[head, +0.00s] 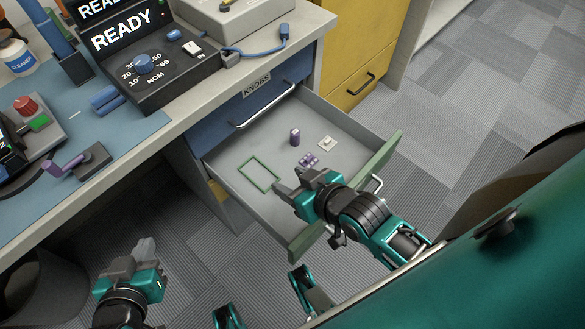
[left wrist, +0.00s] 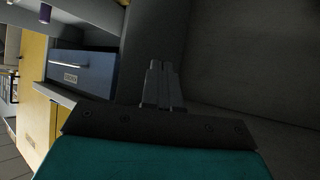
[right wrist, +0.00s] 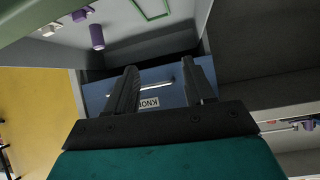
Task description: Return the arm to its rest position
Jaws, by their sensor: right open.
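My right gripper (head: 284,184) is open and empty, in front of the open drawer's near side in the head view, partly covering it. Its spread fingers (right wrist: 163,90) also show in the right wrist view. My left gripper (head: 146,248) is low at the left, over the floor and apart from the desk. Its fingers (left wrist: 162,85) look closed together with nothing between them in the left wrist view.
The open drawer (head: 229,155) with a green front (head: 390,155) holds a purple cylinder (head: 295,137), a purple block (head: 309,160), a pale piece (head: 327,143) and a green outline (head: 248,181). The blue KNOBS drawer (head: 292,72) is above. A dark bin (head: 35,290) stands lower left.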

